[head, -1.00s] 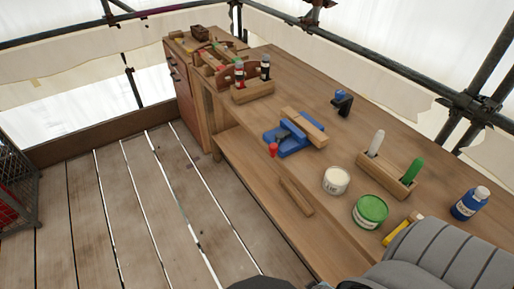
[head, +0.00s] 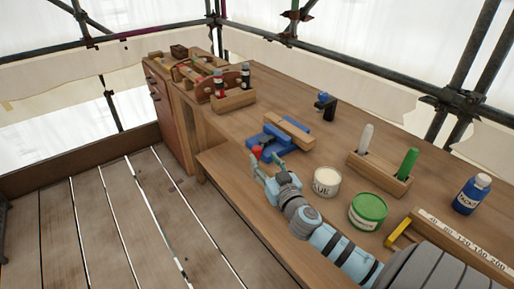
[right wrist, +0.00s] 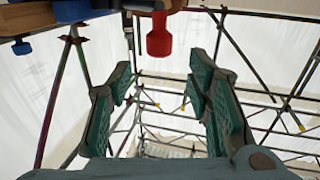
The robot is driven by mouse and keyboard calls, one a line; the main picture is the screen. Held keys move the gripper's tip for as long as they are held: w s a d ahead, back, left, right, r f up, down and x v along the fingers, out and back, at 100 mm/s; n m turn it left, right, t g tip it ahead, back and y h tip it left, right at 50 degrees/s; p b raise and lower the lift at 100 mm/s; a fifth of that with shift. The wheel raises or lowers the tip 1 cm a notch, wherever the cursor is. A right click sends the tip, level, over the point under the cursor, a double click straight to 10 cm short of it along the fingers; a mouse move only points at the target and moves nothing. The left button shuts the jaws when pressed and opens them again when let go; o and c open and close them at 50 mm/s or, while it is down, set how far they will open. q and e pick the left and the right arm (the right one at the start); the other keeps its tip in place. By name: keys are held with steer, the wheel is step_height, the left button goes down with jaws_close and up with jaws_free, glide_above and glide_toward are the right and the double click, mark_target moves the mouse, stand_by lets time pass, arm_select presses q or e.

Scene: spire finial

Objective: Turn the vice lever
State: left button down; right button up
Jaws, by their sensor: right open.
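The blue vice (head: 284,139) stands on the workbench with a wooden block (head: 289,130) in its jaws. Its red lever knob (head: 257,152) is at the vice's near left side. In the right wrist view the red knob (right wrist: 159,36) hangs at the top middle, ahead of and between the fingers. My right gripper (head: 259,168) is open, just below and in front of the knob in the head view; its teal fingers (right wrist: 162,82) stand apart with nothing between their pads. Whether a finger touches the knob cannot be told. My left gripper is out of view.
A white tin (head: 326,181) and a green-lidded tin (head: 367,211) stand right of my right arm. A wooden holder (head: 379,177) with two handled tools and a blue bottle (head: 471,194) are further right. A rack with small bottles (head: 233,100) stands behind the vice, left.

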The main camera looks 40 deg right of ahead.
mark_target(259, 152)
steer(key=x, duration=0.7)
steer(key=shift+w+f, duration=0.1)
steer(key=shift+c, duration=0.6)
jaws_close()
